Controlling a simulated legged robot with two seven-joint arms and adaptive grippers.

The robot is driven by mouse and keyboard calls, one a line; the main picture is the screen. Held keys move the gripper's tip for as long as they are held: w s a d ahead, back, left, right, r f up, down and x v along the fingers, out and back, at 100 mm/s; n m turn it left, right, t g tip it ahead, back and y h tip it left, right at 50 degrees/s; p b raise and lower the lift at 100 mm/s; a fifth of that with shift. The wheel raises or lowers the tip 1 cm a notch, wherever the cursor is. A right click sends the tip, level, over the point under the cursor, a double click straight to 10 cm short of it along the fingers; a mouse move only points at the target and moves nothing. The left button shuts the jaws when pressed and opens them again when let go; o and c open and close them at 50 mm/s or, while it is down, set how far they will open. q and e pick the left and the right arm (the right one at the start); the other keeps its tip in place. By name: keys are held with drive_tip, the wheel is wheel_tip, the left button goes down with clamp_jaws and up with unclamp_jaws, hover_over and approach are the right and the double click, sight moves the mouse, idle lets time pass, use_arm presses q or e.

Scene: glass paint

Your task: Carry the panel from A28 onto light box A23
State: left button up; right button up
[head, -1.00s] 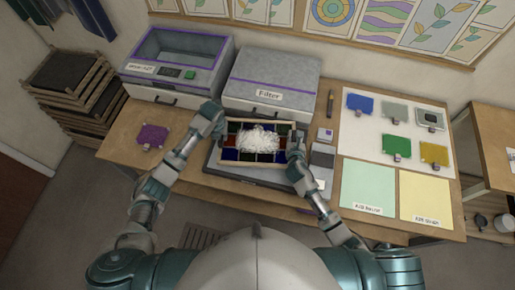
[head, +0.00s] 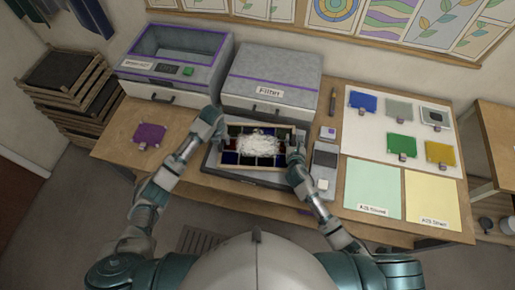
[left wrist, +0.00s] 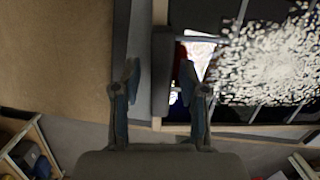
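The panel (head: 224,171) is a wooden frame with dark red, blue and green panes and a heap of white flakes on its middle. In the head view it lies over the flat grey light box (head: 212,186). My left gripper (head: 212,122) is at its left side. In the left wrist view its two fingers (left wrist: 160,82) stand apart, with a dark grey block at the panel's left edge between them, apparently untouched. My right gripper (head: 293,150) is at the panel's right side; its fingers are too small to read. The panel also shows in the left wrist view (left wrist: 250,113).
Behind are an open-topped grey box (head: 170,65) and a Filter box (head: 268,78). A purple piece (head: 149,136) lies left on the table. On the right are coloured samples on a white sheet (head: 380,130), a green mat (head: 372,190) and a yellow mat (head: 430,200).

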use_arm(q)
wheel_tip(320, 180, up, 12)
drive_tip(key=s, duration=0.1)
drive_tip(key=shift+s, duration=0.4)
use_arm(e)
drive_tip(key=v, duration=1.2)
use_arm(q)
drive_tip(key=shift+a+f, duration=0.1)
drive_tip(key=shift+f, duration=0.05)
use_arm(e)
drive_tip(key=shift+a, duration=0.1)
